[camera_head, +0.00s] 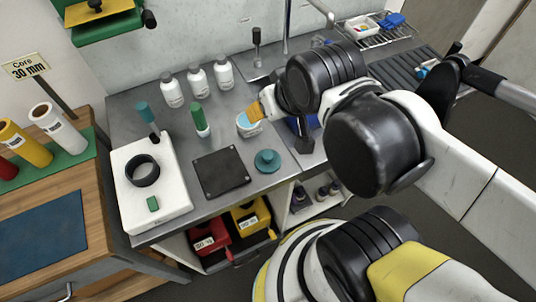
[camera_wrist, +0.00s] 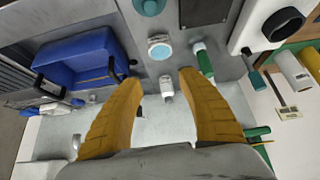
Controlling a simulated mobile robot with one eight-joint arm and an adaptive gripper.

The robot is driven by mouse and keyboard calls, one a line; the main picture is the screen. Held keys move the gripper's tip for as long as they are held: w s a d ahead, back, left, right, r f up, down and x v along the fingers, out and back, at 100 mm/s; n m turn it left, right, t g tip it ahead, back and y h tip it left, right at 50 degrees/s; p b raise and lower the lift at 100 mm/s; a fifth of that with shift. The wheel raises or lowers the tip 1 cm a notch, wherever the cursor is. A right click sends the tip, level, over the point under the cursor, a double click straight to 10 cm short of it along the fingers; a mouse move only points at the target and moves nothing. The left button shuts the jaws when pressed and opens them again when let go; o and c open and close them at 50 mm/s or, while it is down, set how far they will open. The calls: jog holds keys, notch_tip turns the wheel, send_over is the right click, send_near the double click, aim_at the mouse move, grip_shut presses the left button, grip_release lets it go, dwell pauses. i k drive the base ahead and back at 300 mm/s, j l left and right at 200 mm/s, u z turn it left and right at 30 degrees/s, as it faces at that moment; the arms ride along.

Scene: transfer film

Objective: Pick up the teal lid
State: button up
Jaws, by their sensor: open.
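The teal lid (camera_head: 267,161) is a round disc with a knob, lying on the grey counter to the right of a black square plate. In the wrist view the teal lid (camera_wrist: 150,6) is at the top edge, partly cut off. My gripper (camera_head: 251,113) is above the counter, behind the lid, near a white jar with a light blue top (camera_head: 247,125). In the wrist view my gripper (camera_wrist: 160,78) has its two yellow fingers wide apart with nothing held. The jar (camera_wrist: 159,47) shows beyond and between the fingertips.
The black plate (camera_head: 221,172), a green-capped bottle (camera_head: 200,120) and several white bottles (camera_head: 196,78) stand to the left. A white device with a black ring (camera_head: 150,190) is farther left. A blue bin (camera_wrist: 85,55) is beside my gripper. The counter's front edge is close to the lid.

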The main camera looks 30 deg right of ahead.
aim_at(267, 161)
jog(key=k+u, duration=0.15)
jog(key=u, duration=0.2)
jog(key=k+u, duration=0.15)
jog(key=u, duration=0.2)
jog(key=k+j+u, duration=0.1)
jog(key=u, duration=0.25)
